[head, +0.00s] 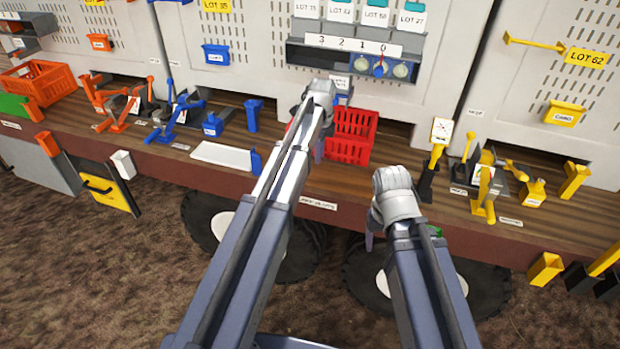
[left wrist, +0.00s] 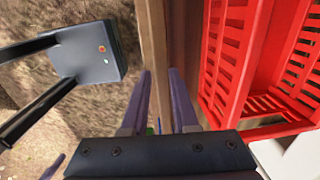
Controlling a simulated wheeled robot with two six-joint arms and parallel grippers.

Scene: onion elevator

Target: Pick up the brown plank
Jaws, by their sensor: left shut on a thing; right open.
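The brown plank (left wrist: 154,50) shows in the left wrist view as a long tan strip running up from between the purple fingers. My left gripper (left wrist: 158,105) is shut on it, with one finger on each side. In the head view my left gripper (head: 319,148) is over the bench just left of the red crate (head: 352,137). I cannot make out the plank there. My right gripper (head: 370,240) is in front of the bench's front edge, pointing down. Its fingers are mostly hidden behind my right wrist; it is open.
The red crate also fills the right of the left wrist view (left wrist: 228,60), close beside the plank. A white tray (head: 222,154) lies on the bench (head: 300,190) to the left. Blue fixtures (head: 180,118) stand left, yellow ones (head: 485,190) right.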

